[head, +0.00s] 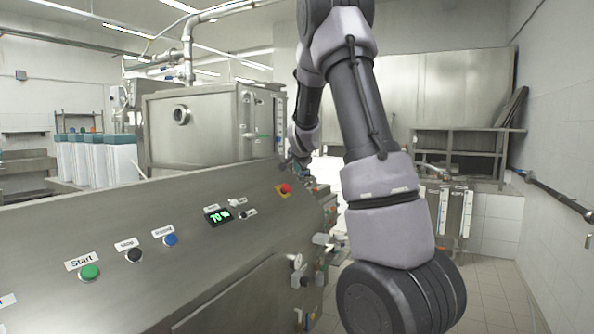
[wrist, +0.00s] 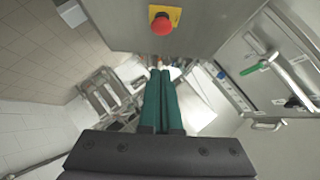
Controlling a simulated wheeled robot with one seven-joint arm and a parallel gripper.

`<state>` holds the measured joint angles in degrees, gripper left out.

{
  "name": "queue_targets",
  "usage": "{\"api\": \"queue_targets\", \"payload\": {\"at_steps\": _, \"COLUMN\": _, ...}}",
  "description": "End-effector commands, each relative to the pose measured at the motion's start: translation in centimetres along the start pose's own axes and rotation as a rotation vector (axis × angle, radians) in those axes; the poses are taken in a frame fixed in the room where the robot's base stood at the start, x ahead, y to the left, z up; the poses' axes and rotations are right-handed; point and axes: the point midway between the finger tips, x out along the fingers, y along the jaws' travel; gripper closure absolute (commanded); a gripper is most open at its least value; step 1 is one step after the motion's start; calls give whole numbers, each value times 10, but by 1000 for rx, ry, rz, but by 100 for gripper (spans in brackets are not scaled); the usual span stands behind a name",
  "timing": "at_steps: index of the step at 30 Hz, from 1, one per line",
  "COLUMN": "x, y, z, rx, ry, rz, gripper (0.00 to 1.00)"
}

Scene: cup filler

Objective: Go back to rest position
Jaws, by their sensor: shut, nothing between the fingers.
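My gripper shows in the wrist view as two dark green fingers (wrist: 160,75) pressed together, with nothing between them. The fingertips are just below the red emergency button (wrist: 162,25) on its yellow plate in that picture. I cannot tell the exact gap, but no contact shows. In the head view my arm reaches forward over the right end of the steel control panel (head: 150,245). My gripper is mostly hidden or too small there, close to the red button (head: 285,188).
The panel carries a green Start button (head: 89,272), a black button (head: 134,255), a blue button (head: 170,239) and a display (head: 218,216) reading about 70. Valves and fittings (head: 298,262) stick out at its right end. Tiled floor (head: 490,300) lies open at the right.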

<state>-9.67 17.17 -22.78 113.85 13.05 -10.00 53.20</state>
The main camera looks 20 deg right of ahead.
Motion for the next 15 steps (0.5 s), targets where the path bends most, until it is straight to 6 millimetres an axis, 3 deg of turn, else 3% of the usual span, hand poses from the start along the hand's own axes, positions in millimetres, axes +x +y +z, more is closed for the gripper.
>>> {"api": "queue_targets", "payload": {"at_steps": 11, "x": -2, "y": 0, "z": 0, "rx": 0, "ry": -3, "rz": 0, "gripper": 100}}
{"api": "queue_targets", "payload": {"at_steps": 15, "x": -30, "y": -2, "z": 2, "rx": -13, "ry": -45, "rz": 6, "gripper": 100}}
